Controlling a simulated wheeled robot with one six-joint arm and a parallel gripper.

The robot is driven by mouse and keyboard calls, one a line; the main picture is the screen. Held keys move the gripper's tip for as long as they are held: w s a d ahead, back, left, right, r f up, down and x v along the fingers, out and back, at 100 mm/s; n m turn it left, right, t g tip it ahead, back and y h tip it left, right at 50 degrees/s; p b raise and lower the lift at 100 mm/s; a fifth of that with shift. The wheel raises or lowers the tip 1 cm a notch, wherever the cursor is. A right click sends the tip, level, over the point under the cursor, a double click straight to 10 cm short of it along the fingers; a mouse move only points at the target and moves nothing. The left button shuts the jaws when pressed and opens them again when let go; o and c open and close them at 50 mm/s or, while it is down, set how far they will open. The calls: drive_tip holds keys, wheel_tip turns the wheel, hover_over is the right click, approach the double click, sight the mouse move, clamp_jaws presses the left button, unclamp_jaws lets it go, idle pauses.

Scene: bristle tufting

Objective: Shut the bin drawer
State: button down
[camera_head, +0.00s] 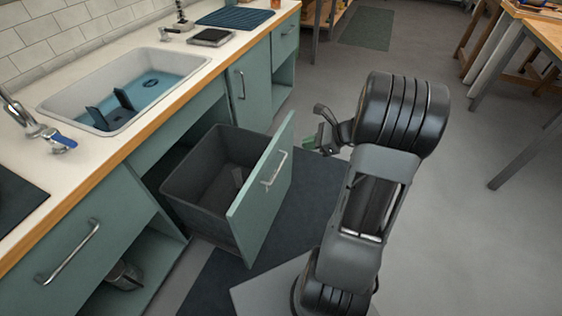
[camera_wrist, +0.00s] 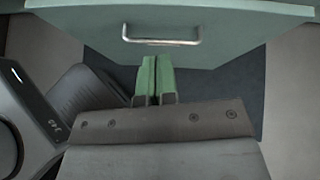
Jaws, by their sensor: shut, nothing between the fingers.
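The bin drawer (camera_head: 262,205) is pulled well out from under the sink counter. Its green front panel has a metal bar handle (camera_head: 274,170), and a dark grey bin (camera_head: 185,190) sits behind the panel. My gripper (camera_head: 318,141) is in front of the panel, to the right of the handle in the head view, and looks apart from it. In the wrist view the green fingers (camera_wrist: 156,76) are together and empty, pointing towards the drawer front just below the handle (camera_wrist: 161,42). The exact gap to the panel is hard to tell.
The sink (camera_head: 125,85) holds bluish water and a dark object. A dark mat (camera_head: 318,190) lies on the floor below the drawer. Another cabinet handle (camera_head: 68,252) is at the lower left. The floor to the right is open, with workbenches at the far right.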

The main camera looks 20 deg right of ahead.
wheel_tip(320, 180, down, 3)
drive_tip(key=d+m+t+b, duration=0.1)
drive_tip(key=d+m, duration=0.1)
drive_tip(key=d, duration=0.1)
drive_tip(key=b, duration=0.5)
approach(274, 147)
drive_tip(key=x, duration=0.4)
drive_tip(key=f+x, duration=0.1)
drive_tip(key=x, duration=0.1)
drive_tip(key=shift+s+d+f, duration=0.15)
drive_tip(key=shift+s, duration=0.05)
drive_tip(key=shift+w+a+t, duration=0.3)
drive_tip(key=shift+w+a, duration=0.1)
drive_tip(key=shift+w, duration=0.1)
drive_tip(key=shift+w, duration=0.1)
